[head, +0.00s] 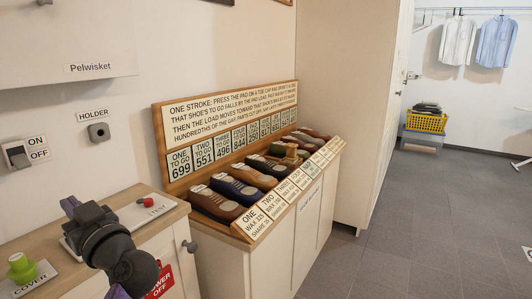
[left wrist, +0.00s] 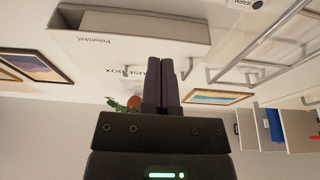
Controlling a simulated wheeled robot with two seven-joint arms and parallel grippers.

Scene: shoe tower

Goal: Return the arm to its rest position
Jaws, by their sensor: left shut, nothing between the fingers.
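My left gripper (left wrist: 165,65) shows in the left wrist view with its two dark purple fingers side by side, shut and empty. In the head view my left arm reaches up from the lower left, its dark rounded links with purple parts in front of the wooden counter (head: 146,190). It covers part of that counter and of a light plate there. In the head view I cannot clearly make out the fingertips. The gripper appears clear of the shoes (head: 215,202), which stand in a row on the wooden rack to the right. My right gripper is not in view.
A green knob (head: 21,266) on a COVER plate and a red piece (head: 148,202) are on the counter near my arm. A sign board (head: 230,115) stands behind the shoes. A holder (head: 98,132) and ON/OFF switch (head: 16,155) are on the wall. Grey floor (head: 440,225) lies open at right.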

